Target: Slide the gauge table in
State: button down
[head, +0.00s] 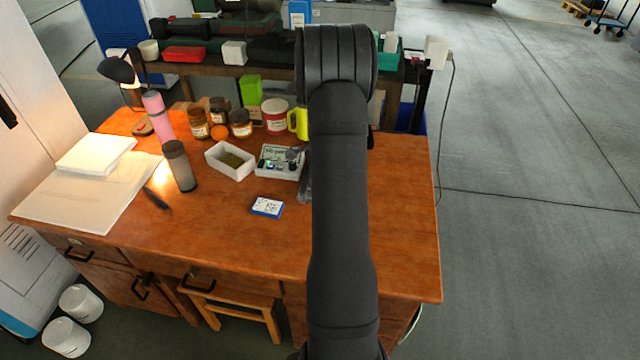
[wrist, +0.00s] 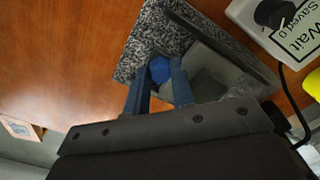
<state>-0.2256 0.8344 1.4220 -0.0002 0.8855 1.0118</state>
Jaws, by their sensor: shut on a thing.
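In the wrist view, a speckled grey granite stand (wrist: 143,38) rests on the wooden desk. A plain grey block (wrist: 212,70), seemingly its table, sits on it beside a round blue knob (wrist: 158,69). My gripper (wrist: 162,84) has its two blue fingers shut on the blue knob. Where the fingers touch it is partly hidden. In the head view my arm hides the gripper and most of the stand; only a dark sliver of the stand (head: 305,188) shows.
The desk (head: 405,200) is clear to the right of my arm. A white tray (head: 229,160), a blue-and-white box (head: 267,207), jars (head: 240,124), a yellow mug (head: 300,122) and a dark bottle (head: 180,166) stand left of it. A black cable (wrist: 297,120) runs near the gripper.

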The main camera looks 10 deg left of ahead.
jog(key=shift+w, duration=0.55)
jog(key=c, duration=1.2)
grip_release()
jog(key=shift+c, duration=0.2)
jog(key=shift+r, duration=0.1)
notch_tip(320, 180, up, 17)
jog(key=shift+r, duration=0.15)
